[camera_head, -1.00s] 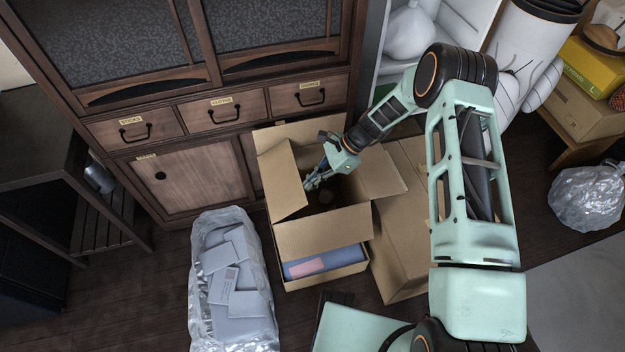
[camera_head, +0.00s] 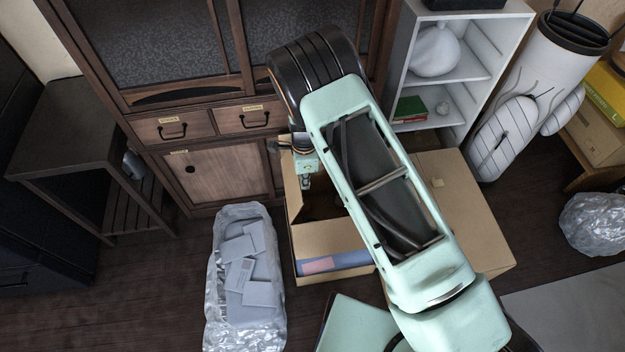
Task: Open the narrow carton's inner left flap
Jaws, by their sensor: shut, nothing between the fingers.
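An open brown carton (camera_head: 332,238) stands on the floor in front of the wooden cabinet. A blue panel with a pink label (camera_head: 330,262) shows on its front. Its left side flap (camera_head: 291,187) shows as a narrow upright strip. My gripper (camera_head: 306,184) is shut and empty, pointing down at the carton's left side, close beside this flap. I cannot tell whether it touches the flap. My arm hides the carton's right part and most of its back.
A second brown carton (camera_head: 468,212) stands to the right, partly behind my arm. A clear bag of grey envelopes (camera_head: 246,280) lies at left front. The wooden cabinet (camera_head: 228,172) and white shelf (camera_head: 468,92) bound the back. Dark floor (camera_head: 150,300) is free at left.

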